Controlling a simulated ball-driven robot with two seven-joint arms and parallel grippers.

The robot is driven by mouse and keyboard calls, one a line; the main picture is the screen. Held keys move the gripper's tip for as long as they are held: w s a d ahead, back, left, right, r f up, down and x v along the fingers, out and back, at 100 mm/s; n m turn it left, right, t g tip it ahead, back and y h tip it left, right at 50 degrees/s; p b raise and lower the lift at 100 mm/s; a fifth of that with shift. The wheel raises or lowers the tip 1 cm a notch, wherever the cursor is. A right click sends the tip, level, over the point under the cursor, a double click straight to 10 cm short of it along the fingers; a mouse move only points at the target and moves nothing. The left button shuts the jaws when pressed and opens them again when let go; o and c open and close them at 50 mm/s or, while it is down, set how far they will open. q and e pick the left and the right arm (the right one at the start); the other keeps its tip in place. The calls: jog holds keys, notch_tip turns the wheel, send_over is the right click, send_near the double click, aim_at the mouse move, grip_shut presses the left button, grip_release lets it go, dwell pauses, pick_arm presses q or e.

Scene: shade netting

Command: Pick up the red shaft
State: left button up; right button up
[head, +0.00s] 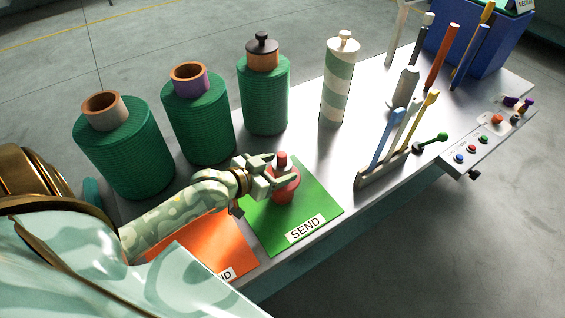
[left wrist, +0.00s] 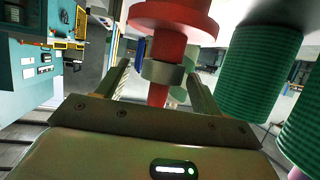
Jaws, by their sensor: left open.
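The red shaft (head: 286,182) stands upright on the green SEND mat (head: 318,203) in the head view. It has a narrow top and a wide flange. My left gripper (head: 277,173) is at the shaft's upper part, coming in from the left, and hides some of it. In the left wrist view the red shaft (left wrist: 170,48) lies between the two spread fingers of my left gripper (left wrist: 162,82), with a grey ring around it. The jaws are open; I cannot tell whether a finger touches the shaft. My right gripper is not in view.
An orange mat (head: 205,245) lies left of the green mat. Green rolls (head: 125,150) line the table's back-left side. A striped cylinder (head: 338,85) stands further right. A rack (head: 382,168) with coloured handles and a button panel (head: 478,140) are at the right.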

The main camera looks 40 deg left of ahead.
aim_at(287, 165)
pick_arm(q)
jog(key=b+x, duration=0.1)
jog(key=x, duration=0.3)
jog(key=shift+w+a+f, duration=0.15)
jog(key=shift+w+f, duration=0.05)
jog(key=shift+s+r, duration=0.1)
grip_shut()
jog(key=shift+r, duration=0.1)
